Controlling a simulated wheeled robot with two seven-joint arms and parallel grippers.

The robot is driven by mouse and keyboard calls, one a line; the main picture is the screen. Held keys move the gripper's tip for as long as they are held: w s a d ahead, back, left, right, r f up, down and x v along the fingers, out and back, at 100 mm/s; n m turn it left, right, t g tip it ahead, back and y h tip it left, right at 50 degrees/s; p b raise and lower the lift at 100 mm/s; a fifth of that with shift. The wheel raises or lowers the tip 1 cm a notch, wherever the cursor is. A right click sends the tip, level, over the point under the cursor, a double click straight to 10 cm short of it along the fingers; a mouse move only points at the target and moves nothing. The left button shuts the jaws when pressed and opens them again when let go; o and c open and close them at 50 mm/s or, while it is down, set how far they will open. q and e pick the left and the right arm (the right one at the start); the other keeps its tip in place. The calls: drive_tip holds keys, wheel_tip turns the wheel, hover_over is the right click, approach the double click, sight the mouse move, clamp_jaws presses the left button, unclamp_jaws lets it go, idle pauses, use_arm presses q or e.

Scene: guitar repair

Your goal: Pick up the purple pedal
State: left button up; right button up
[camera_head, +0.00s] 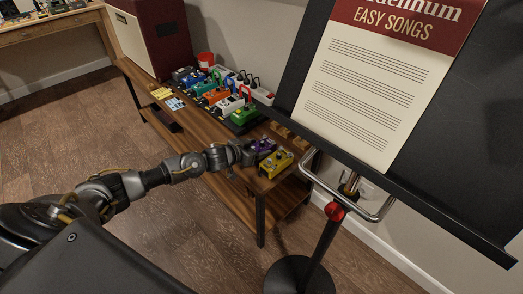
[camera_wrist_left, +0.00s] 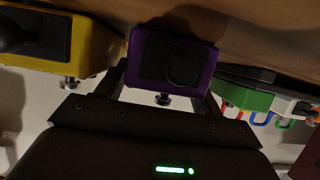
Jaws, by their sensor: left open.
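The purple pedal (camera_head: 263,146) sits on the wooden bench (camera_head: 188,117) near its front end, just behind the yellow pedal (camera_head: 275,163). My left gripper (camera_head: 243,152) reaches in from the left at the purple pedal. In the left wrist view the purple pedal (camera_wrist_left: 172,62) is between the two open fingers of my left gripper (camera_wrist_left: 165,82). I cannot tell whether the fingers touch it. The yellow pedal (camera_wrist_left: 65,42) is close beside the left finger. My right gripper is not in view.
A row of coloured pedals on a board, with a green one (camera_head: 244,114) nearest, lies farther back on the bench. A music stand with a song sheet (camera_head: 375,75) stands close on the right. A red and white amplifier (camera_head: 152,35) stands at the bench's far end.

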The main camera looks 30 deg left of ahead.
sight(256, 148)
use_arm(q)
drive_tip(key=shift+c, duration=0.2)
drive_tip(key=c, duration=0.9)
drive_tip(key=shift+r, duration=0.1)
drive_tip(key=shift+c, duration=0.2)
